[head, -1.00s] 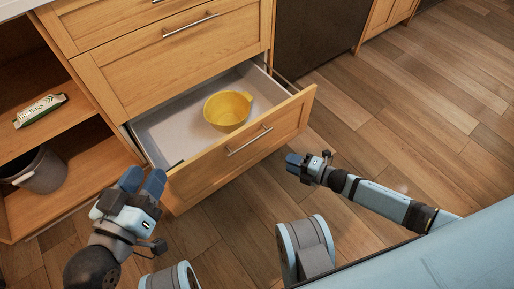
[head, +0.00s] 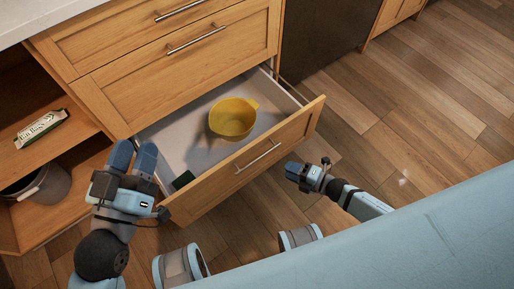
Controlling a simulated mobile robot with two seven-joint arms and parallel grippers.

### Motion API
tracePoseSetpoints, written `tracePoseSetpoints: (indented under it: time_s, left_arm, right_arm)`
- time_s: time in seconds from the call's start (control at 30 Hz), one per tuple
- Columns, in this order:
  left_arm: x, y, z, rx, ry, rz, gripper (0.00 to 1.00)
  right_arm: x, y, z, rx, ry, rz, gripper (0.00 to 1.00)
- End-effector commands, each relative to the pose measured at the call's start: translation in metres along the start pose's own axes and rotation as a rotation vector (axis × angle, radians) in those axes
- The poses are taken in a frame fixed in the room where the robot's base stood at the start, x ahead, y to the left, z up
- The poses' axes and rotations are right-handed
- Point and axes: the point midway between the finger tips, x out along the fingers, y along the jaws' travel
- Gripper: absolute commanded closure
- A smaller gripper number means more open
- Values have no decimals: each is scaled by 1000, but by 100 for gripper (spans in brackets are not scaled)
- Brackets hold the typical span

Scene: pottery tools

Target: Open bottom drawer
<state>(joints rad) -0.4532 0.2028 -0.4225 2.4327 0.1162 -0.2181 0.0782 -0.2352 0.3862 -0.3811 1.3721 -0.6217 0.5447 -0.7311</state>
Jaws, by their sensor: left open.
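The bottom drawer (head: 250,168) of the wooden cabinet is pulled out, with its metal handle (head: 258,157) on the front. A yellow bowl with a small handle (head: 232,120) sits inside it. A dark green thing (head: 183,180) lies in the near left corner, too small to identify. My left gripper (head: 135,152) is open and empty, by the left side of the drawer, apart from the handle. My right gripper (head: 292,170) is beside the front face, right of the handle; whether its fingers are open is unclear.
Two shut drawers (head: 180,60) are above the open one. An open shelf at left holds a green and white packet (head: 42,128) and a grey bucket (head: 42,188). The wooden floor (head: 430,110) at right is clear.

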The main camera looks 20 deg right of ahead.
Motion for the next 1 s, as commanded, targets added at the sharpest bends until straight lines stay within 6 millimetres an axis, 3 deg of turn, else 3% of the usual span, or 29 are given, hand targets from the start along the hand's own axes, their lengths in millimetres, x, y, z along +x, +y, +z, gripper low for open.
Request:
tracePoseSetpoints:
  time_s: [0.53,0.73,1.0]
  left_arm:
    - [-3,-7,45,-6,-141,11,57]
    - [-4,-8,52,-7,-171,14,57]
    - [-4,-8,53,-8,-177,14,57]
  right_arm:
    - [108,-2,1,-1,0,2,64]
    - [126,-1,1,0,0,1,64]
    - [129,0,1,0,0,0,64]
